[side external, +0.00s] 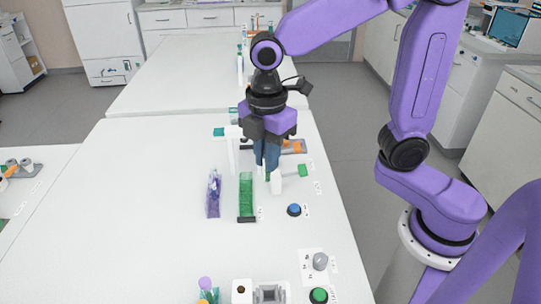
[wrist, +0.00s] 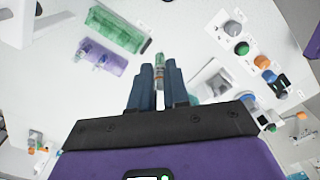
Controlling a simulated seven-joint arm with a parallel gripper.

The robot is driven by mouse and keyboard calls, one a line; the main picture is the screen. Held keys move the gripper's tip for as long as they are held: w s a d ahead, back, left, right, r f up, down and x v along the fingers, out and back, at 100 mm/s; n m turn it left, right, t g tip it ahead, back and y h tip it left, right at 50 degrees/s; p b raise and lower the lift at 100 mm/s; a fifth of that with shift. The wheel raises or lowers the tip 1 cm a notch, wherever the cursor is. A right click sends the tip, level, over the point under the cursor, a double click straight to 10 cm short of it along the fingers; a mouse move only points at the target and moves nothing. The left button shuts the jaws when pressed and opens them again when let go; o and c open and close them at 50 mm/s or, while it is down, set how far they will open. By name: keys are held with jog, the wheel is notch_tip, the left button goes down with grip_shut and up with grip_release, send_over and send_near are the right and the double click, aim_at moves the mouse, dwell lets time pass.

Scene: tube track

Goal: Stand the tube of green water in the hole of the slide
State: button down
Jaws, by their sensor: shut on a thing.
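My gripper (side external: 266,160) is above the middle of the white table, pointing down. Its blue-grey fingers are shut on a slim clear tube with green in it, the tube of green water (wrist: 160,64), which shows between the fingertips (wrist: 161,82) in the wrist view. In the side view the fingers hide most of the tube. A white upright piece (side external: 276,181) stands just right of the fingertips. I cannot tell which piece is the slide, and its hole is not clearly visible.
A long green block (side external: 247,192) and a purple one (side external: 213,196) stand left of my gripper. A blue button (side external: 294,210), a grey knob (side external: 320,261) and a green button (side external: 318,295) are along the right side. The table's left part is clear.

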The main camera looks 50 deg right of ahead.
jog(key=w+d+f, duration=0.4)
jog(key=w+f, duration=0.3)
jog(key=w, duration=0.4)
jog(key=shift+w+d+f, duration=0.25)
jog(key=shift+d+f, duration=0.05)
jog(key=shift+d, duration=0.05)
jog(key=shift+f, duration=1.4)
dwell(1.5)
jog(key=c, duration=1)
grip_release()
jog(key=shift+c, duration=0.2)
notch_tip(320, 180, up, 17)
jog(key=shift+r, duration=0.2)
jog(key=shift+s, duration=0.1)
